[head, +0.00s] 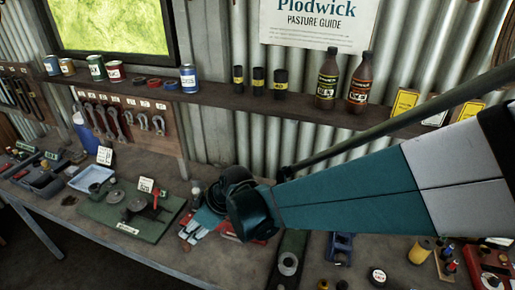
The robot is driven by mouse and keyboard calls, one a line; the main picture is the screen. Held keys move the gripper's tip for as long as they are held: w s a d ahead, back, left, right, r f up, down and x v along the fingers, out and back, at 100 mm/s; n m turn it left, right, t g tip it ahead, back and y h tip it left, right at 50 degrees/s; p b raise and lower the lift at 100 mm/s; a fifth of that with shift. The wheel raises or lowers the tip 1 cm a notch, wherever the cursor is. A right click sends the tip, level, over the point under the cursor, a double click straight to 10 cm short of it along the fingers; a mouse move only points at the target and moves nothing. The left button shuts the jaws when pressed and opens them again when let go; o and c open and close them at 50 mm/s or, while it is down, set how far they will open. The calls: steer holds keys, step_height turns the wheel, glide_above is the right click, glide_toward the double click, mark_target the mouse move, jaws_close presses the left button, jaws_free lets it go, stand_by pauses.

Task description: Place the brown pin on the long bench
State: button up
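The long bench (225,262) runs along the corrugated wall, with many parts and tools on it. I cannot make out a brown pin for certain among the small items. My arm reaches in from the right, over the bench. Its dark end (248,208) is near the middle of the picture, above or beside red, teal and grey items. My gripper's fingers cannot be told apart there, so whether it is open or holds anything is unclear. My arm hides part of the bench behind it.
A green mat (105,216) with metal parts lies left of my arm's end. A wall shelf (215,98) carries cans, dark cylinders and two brown bottles (327,80). Small parts and a yellow spool (421,250) crowd the right.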

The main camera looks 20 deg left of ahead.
steer(key=shift+d+r, duration=0.3)
steer(key=shift+r, duration=0.15)
